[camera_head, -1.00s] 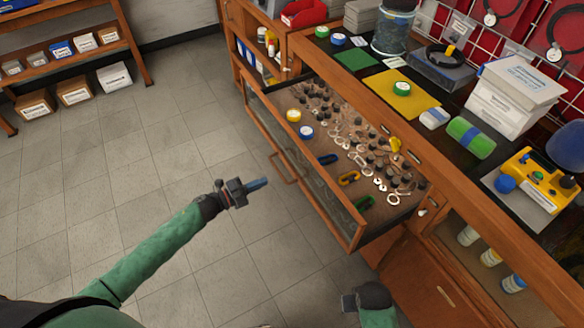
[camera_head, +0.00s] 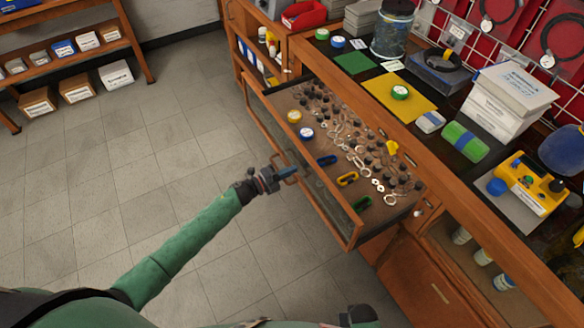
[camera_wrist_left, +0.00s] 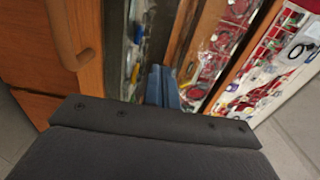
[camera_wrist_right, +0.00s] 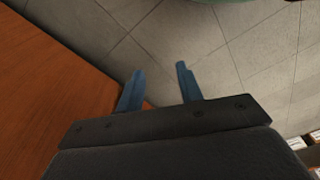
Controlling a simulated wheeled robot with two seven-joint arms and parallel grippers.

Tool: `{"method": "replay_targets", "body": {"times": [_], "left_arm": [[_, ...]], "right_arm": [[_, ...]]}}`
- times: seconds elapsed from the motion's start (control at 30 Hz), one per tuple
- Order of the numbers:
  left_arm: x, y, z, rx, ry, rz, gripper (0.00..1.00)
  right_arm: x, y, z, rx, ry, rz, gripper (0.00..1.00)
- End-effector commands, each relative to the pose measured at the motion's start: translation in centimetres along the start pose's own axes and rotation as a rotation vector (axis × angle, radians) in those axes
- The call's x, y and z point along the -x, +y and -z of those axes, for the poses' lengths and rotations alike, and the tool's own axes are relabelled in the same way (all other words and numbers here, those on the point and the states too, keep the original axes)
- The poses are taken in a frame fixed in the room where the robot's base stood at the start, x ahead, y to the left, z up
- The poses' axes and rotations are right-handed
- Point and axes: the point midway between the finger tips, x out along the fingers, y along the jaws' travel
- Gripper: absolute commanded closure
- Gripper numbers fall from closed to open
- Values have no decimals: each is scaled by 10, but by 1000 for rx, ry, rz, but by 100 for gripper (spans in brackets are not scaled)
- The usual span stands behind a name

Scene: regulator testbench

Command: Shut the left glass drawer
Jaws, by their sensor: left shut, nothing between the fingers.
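The left glass drawer (camera_head: 353,233) is pulled out from the wooden bench, its glass front facing my left arm. Inside lie black fittings, rings, tape rolls and coloured carabiners. My left gripper (camera_head: 285,174) is shut and empty, close in front of the drawer's front by its wooden handle (camera_head: 291,163). In the left wrist view the shut blue fingers (camera_wrist_left: 163,86) point at the drawer front, with the wooden handle (camera_wrist_left: 68,40) to their left; I cannot tell whether they touch. My right gripper (camera_wrist_right: 158,82) is open and empty, over the floor beside a wooden panel.
The bench top above the drawer (camera_head: 468,163) carries boxes, a yellow mat (camera_head: 401,95), a green roll (camera_head: 464,142) and a yellow device (camera_head: 532,183). An open compartment with bottles (camera_head: 482,257) is at the lower right.

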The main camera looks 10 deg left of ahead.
Motion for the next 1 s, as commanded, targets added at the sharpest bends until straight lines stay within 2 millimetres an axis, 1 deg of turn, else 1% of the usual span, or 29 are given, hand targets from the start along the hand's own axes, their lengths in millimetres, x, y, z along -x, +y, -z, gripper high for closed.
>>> {"method": "replay_targets", "body": {"times": [0.1,0.23,0.6,0.77,0.83,0.9,0.97,1.0], "left_arm": [[-7,-2,0,-1,0,0,100],[-10,-1,0,-1,0,0,100],[-11,0,0,-1,0,0,100],[-19,1,0,-2,1,1,100],[-27,1,0,-2,2,1,100],[-38,1,0,-3,2,3,100],[-50,2,0,-3,2,2,100],[-60,2,0,-3,2,3,100]], "right_arm": [[-7,2,-3,2,2,-3,64],[-11,2,-4,2,5,-4,64],[-12,2,-4,2,4,-4,64],[-13,2,-5,2,0,-3,64],[-8,1,-2,1,-3,-1,64],[7,-2,2,-1,-2,3,64],[16,-5,4,-3,-7,7,64],[23,-6,7,-4,-7,9,64]]}}
